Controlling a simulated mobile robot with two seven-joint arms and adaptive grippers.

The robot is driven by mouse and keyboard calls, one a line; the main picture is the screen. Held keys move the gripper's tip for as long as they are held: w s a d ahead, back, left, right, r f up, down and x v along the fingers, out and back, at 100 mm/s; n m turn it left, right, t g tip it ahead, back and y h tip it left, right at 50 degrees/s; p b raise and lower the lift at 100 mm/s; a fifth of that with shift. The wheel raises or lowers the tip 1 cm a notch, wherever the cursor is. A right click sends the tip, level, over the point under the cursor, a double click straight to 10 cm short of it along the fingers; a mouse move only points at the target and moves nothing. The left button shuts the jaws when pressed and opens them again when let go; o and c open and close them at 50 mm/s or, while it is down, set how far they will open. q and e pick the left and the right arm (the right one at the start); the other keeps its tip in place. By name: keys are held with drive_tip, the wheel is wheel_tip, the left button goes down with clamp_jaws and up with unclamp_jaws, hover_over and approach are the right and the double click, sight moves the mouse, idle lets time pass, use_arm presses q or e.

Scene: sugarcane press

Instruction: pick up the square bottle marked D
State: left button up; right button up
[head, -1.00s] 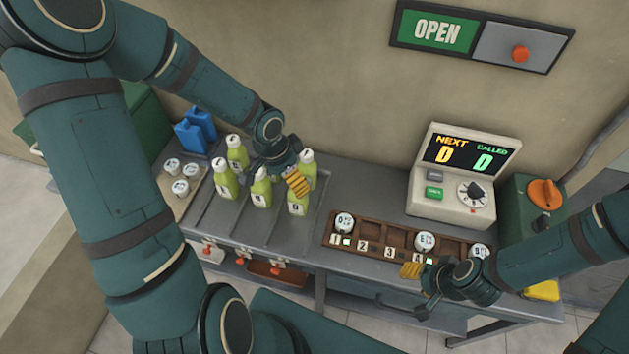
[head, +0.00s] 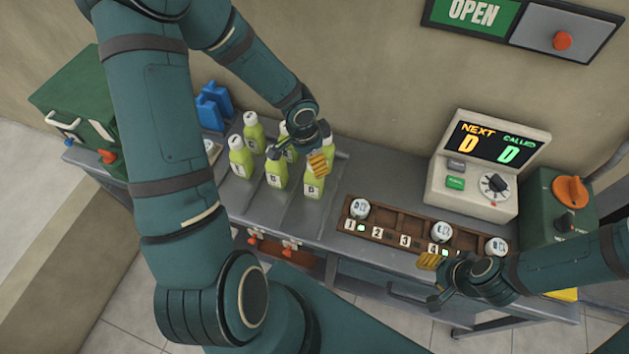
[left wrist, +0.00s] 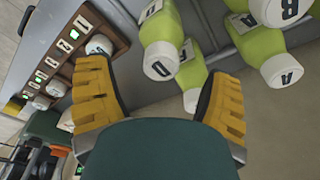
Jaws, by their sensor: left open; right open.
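The bottle marked D (left wrist: 158,52), green with a white cap, shows its D on the cap in the left wrist view. It appears to be the front right bottle (head: 314,183) in the head view, though the letter there is too small to be sure. My left gripper (left wrist: 162,80) is open, its yellow fingers apart, above and beside this bottle, not closed on it. In the head view the left gripper (head: 310,158) hides the upper part of the bottles behind it. My right gripper (head: 432,278) is open at the tray's front edge.
Other green bottles stand close by, including ones marked A (left wrist: 283,72) and B (left wrist: 282,10). A numbered brown tray (head: 400,222) with white-lidded pieces lies to the right. The display box (head: 485,168) reads D twice. A green box (head: 75,95) stands far left.

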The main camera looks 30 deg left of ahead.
sight(314, 178)
use_arm(q)
drive_tip(key=f, duration=0.3)
drive_tip(key=w+f+b, duration=0.1)
drive_tip(key=f, duration=0.1)
drive_tip(key=shift+d, duration=0.25)
clamp_jaws()
